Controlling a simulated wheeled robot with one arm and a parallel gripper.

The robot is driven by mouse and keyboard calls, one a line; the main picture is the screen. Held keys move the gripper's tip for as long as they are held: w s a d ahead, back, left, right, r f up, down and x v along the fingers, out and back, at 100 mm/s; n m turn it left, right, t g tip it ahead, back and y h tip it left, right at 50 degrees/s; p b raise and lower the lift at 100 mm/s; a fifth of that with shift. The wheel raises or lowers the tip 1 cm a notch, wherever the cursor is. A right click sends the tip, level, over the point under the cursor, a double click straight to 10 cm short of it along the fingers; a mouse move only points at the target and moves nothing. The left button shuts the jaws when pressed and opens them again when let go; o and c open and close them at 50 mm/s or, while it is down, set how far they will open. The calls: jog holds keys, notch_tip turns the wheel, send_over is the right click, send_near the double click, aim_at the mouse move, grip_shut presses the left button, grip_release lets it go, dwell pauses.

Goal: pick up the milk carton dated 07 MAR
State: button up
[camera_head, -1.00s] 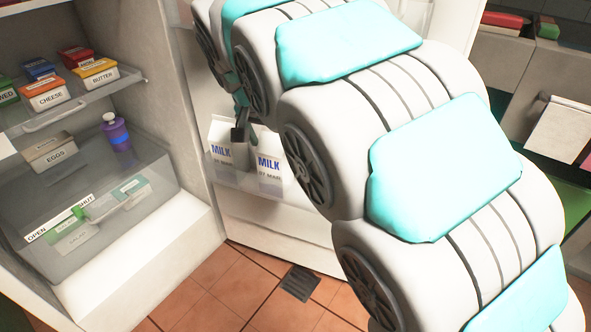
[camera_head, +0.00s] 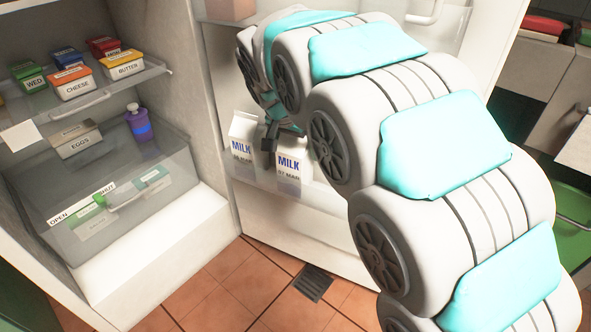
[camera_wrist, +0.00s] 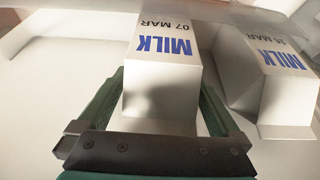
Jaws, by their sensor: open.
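Two white milk cartons with blue MILK lettering stand side by side in the fridge door shelf. In the wrist view, the carton dated 07 MAR (camera_wrist: 165,88) lies between the two green fingers of my open gripper (camera_wrist: 162,85), and I cannot tell whether either finger touches it. It is the right carton (camera_head: 290,172) in the head view. The other carton (camera_wrist: 275,70) is just right of my gripper in the wrist view, its date hard to read; it is the left one (camera_head: 242,140) in the head view. My gripper (camera_head: 270,142) is partly hidden there.
The door shelf's clear front wall (camera_head: 262,190) runs along the cartons. The other carton leaves little room beside my gripper.

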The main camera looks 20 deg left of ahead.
jog(key=shift+x, duration=1.05)
jog(key=shift+c, duration=0.4)
grip_shut()
